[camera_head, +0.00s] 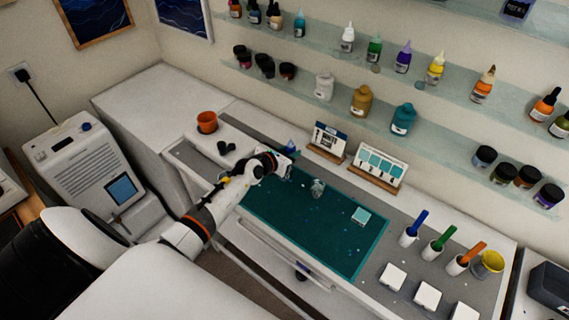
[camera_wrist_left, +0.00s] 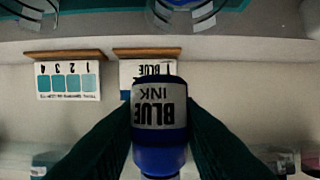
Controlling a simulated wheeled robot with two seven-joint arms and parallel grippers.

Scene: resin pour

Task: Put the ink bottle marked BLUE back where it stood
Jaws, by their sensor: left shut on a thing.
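My left gripper (camera_head: 281,164) is shut on the blue ink bottle (camera_head: 290,147), holding it near the back left corner of the teal mat (camera_head: 290,221). In the left wrist view the bottle (camera_wrist_left: 160,118) sits between the dark fingers, its white label reading BLUE INK upside down. Behind it, a card on a wooden stand (camera_wrist_left: 147,53) is partly covered by the bottle. From the head view I cannot tell whether the bottle touches the bench. My right gripper is not in view.
A card stand (camera_head: 328,142) and a swatch card (camera_head: 380,165) stand behind the mat. An orange cup (camera_head: 207,122) stands left. Wall shelves (camera_head: 330,62) hold several bottles, with gaps between some.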

